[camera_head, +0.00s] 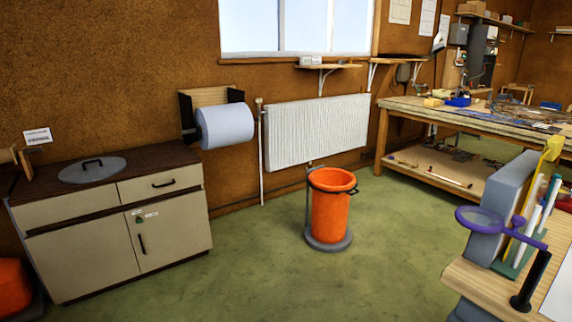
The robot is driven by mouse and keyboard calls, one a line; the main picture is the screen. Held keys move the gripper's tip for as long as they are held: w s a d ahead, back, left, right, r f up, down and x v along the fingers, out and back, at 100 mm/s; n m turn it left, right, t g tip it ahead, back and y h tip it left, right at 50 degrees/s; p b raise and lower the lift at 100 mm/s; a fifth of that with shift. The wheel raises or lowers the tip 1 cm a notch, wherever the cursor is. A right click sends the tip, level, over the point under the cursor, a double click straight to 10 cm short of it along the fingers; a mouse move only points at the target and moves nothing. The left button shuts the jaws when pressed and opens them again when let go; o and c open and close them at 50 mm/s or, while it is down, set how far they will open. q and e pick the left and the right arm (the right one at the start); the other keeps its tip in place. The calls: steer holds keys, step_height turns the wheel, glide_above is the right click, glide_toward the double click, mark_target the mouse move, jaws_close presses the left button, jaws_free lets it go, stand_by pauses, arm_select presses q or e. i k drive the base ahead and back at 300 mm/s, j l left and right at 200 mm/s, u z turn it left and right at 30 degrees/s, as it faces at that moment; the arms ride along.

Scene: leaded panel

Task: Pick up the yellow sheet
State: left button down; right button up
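No gripper of mine is in view. A narrow yellow piece (551,149) shows upright behind a grey block at the right edge, among pens and tools. I cannot tell whether it is the yellow sheet. No other flat yellow sheet is clear to see. The far workbench (417,104) bears flat coloured pieces (515,114) too small to tell apart.
An orange bin (331,212) stands on open green floor (400,262).

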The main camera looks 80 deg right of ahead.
mark_target(553, 147)
steer(key=z, duration=4.2)
steer(key=i+j, duration=0.35)
steer(key=j, duration=0.25)
